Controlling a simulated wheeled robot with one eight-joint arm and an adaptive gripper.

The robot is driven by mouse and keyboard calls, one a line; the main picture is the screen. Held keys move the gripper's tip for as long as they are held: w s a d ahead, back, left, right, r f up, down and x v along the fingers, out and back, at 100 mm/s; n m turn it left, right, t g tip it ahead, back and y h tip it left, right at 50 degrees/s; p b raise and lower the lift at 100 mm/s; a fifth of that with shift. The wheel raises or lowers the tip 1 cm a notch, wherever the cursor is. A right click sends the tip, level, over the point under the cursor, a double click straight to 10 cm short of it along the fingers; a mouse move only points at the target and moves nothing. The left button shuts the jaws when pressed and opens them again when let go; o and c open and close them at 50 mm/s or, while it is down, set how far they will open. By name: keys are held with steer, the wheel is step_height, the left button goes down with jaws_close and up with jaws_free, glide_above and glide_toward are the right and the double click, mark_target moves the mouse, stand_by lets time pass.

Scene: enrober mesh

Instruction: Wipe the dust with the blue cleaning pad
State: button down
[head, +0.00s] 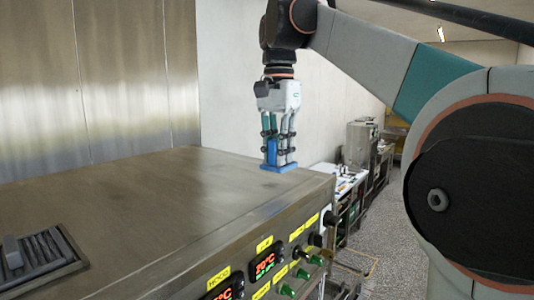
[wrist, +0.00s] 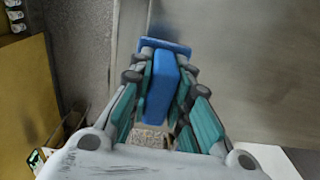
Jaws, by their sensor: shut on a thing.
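The blue cleaning pad (head: 272,151) has an upright block handle and a flat base. My gripper (head: 279,150) points down and is shut on the handle, with a finger on each side. The base is over the far right part of the steel machine top (head: 170,210); I cannot tell whether it touches. In the wrist view the pad (wrist: 162,85) sits between the teal-lined fingers of my gripper (wrist: 160,62). I cannot clearly make out dust on the steel top in either view.
A dark vent grille (head: 42,262) with a raised part lies at the left of the top. The front panel has red displays (head: 263,266), yellow labels and green knobs. Steel wall panels (head: 100,80) stand behind. Beyond the right edge are benches (head: 345,180) and speckled floor.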

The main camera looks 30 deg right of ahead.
steer(key=shift+d+r+p, duration=0.15)
steer(key=shift+r+p, duration=0.2)
steer(key=shift+r, duration=0.3)
steer(key=shift+r+p, duration=0.85)
steer(key=shift+r, duration=0.2)
